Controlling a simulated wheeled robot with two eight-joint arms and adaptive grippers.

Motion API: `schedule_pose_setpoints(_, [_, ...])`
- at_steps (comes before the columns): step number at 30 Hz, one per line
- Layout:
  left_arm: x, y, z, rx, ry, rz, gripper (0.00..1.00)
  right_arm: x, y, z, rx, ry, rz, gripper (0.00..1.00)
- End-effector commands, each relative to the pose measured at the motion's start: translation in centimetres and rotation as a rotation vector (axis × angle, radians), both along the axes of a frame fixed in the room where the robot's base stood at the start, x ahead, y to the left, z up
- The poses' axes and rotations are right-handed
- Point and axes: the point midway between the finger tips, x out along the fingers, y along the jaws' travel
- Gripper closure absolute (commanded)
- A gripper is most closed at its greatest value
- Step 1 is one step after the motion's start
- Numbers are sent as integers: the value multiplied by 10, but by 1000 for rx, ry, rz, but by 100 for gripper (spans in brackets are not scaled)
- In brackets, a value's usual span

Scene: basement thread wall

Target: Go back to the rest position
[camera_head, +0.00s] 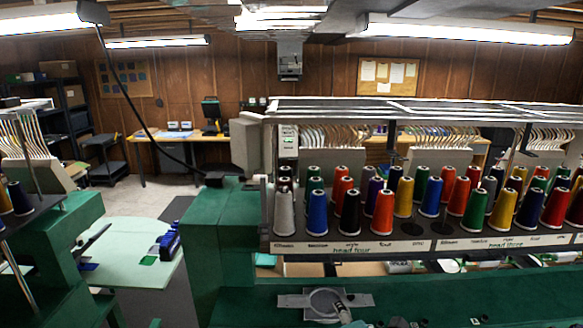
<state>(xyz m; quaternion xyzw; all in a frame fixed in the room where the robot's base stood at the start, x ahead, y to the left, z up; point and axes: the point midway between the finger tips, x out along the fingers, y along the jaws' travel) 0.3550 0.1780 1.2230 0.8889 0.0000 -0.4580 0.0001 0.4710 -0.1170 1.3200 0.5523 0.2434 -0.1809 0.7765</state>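Neither of my grippers can be made out in the head view, and no arm of mine clearly comes in from the left or right. The thread rack (345,246) holds several rows of upright cones, among them a grey cone (284,212), a blue cone (317,213) and a black cone (350,212). A round hoop on a flat grey bracket (296,301) lies on the green machine bed below the rack. Small dark and grey parts at the bottom edge beside the hoop are too cut off to identify.
A green machine body (215,235) stands left of the rack. A pale green table (122,258) with blue items (170,240) stands farther left. More cones (19,198) stand at the left edge. A desk (182,136) is at the back wall. Some floor (128,200) is clear.

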Motion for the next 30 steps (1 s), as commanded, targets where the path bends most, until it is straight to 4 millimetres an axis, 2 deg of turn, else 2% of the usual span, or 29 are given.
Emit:
schedule_pose_setpoints(1, [0, 0, -35, 0, 0, 0, 60, -11, -13, -45, 124, 29, -110, 35])
schedule_pose_setpoints(3, [0, 0, -61, 0, 0, 0, 60, -26, -26, -85, 323, 70, -282, 35])
schedule_pose_setpoints(9, [-1, 0, -129, 0, 0, 0, 60, -72, -52, -192, 856, 161, -792, 35])
schedule_pose_setpoints(13, [-1, 0, -161, 0, 0, 0, 60, -96, -59, -243, 1122, 195, -1074, 35])
schedule_pose_setpoints(16, [0, 0, -175, 0, 0, 0, 60, -108, -61, -267, 1255, 208, -1226, 35])
schedule_pose_setpoints(19, [0, 0, -181, 0, 0, 0, 60, -114, -61, -277, 1330, 215, -1311, 35])
schedule_pose_setpoints(30, [0, 0, -179, 0, 0, 0, 60, -116, -61, -277, 1357, 216, -1343, 35])
